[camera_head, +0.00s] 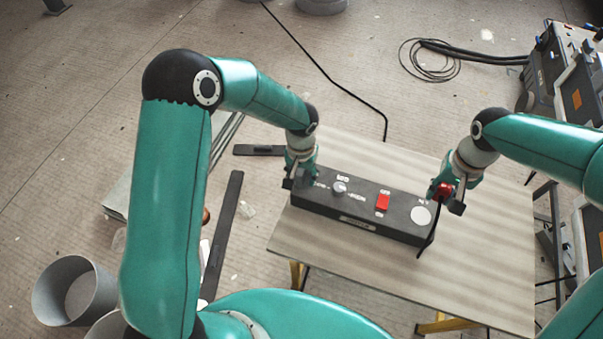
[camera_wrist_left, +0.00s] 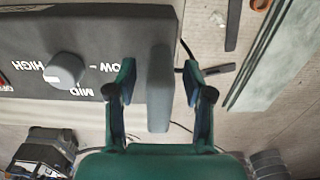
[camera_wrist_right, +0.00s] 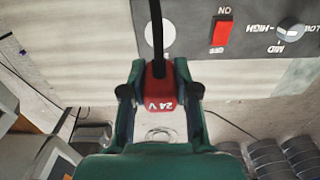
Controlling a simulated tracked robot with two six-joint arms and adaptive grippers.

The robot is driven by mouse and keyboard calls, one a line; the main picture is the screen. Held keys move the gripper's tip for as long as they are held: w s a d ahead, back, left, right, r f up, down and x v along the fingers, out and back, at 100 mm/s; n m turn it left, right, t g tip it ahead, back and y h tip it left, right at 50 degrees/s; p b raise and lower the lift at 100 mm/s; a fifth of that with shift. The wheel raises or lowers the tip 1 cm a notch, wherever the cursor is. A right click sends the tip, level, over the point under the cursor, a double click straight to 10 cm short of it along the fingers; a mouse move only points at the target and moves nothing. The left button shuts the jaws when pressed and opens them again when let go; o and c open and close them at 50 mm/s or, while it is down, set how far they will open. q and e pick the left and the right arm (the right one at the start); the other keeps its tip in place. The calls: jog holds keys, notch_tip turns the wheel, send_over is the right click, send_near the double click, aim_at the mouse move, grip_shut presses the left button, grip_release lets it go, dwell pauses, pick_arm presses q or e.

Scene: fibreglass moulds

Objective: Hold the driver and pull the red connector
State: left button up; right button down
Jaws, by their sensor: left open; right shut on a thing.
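The driver (camera_head: 362,205) is a long dark box on the table, with a knob, a red switch and a pale round disc on top. My left gripper (camera_head: 298,182) is at its left end. In the left wrist view, the open fingers stand either side of a grey upright end piece (camera_wrist_left: 158,90) of the driver, with a gap showing on the right. My right gripper (camera_head: 446,196) is shut on the red connector (camera_wrist_right: 160,88), marked 24 V, beyond the driver's right end. A black cable (camera_wrist_right: 157,30) runs from the connector. Any socket is hidden.
The table (camera_head: 480,250) has a clear pale top in front and to the right of the driver. A machine with hoses (camera_head: 565,75) stands at the back right. Grey buckets (camera_head: 72,290) and dark strips (camera_head: 222,230) lie on the floor to the left.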

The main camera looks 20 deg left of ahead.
pick_arm(q)
notch_tip(320, 180, up, 12)
jog(key=shift+f, duration=0.2)
jog(key=shift+r, duration=0.15)
jog(key=shift+s, duration=0.1)
